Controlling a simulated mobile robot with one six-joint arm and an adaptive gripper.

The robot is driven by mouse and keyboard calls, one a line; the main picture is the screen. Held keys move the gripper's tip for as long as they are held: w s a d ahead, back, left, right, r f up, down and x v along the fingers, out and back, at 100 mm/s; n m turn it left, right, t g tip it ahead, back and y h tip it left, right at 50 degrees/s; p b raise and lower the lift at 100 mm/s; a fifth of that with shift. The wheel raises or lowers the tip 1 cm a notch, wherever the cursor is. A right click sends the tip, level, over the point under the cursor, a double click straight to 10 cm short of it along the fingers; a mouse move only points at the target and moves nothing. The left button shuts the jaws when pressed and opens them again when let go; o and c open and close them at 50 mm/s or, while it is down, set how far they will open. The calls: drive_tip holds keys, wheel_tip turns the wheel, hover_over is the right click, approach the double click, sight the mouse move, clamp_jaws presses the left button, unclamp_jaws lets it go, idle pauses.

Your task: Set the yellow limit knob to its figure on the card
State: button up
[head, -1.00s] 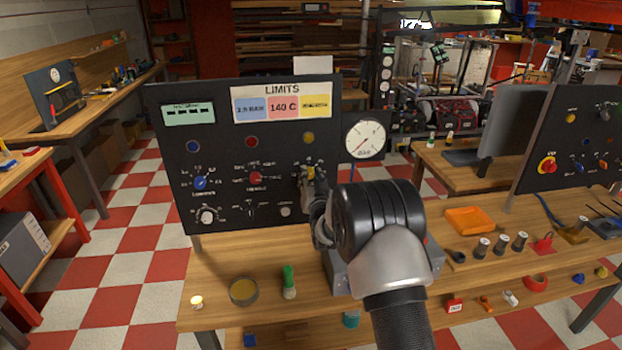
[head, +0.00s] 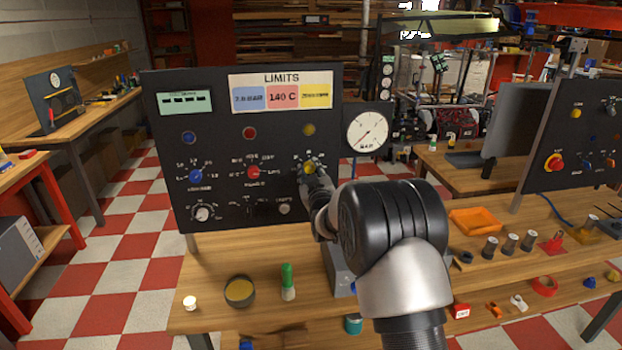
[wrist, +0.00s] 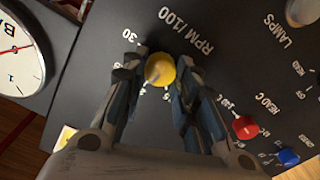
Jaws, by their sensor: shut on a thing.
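The yellow knob (head: 310,168) is on the black panel, at the right of a row with a blue and a red knob. In the wrist view the yellow knob (wrist: 160,70) sits between the two fingers of my gripper (wrist: 160,66), under the "RPM /100" label. The gripper is shut on it. In the head view my gripper (head: 313,180) covers part of the knob and its scale. The limits card (head: 281,94) has blue, red and yellow fields. The yellow field's figure is too blurred to read.
The blue knob (head: 196,176) and red knob (head: 253,172) are left of my gripper. A round gauge (head: 367,133) is close on the right. A green-capped bottle (head: 288,282) and a round tin (head: 240,291) stand on the bench below.

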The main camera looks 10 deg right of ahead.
drive_tip(key=shift+n, duration=0.9)
drive_tip(key=o, duration=1.1)
drive_tip(key=shift+c, duration=0.2)
drive_tip(key=shift+s, duration=0.1)
drive_tip(key=s, duration=1.1)
drive_tip(key=shift+s, duration=0.4)
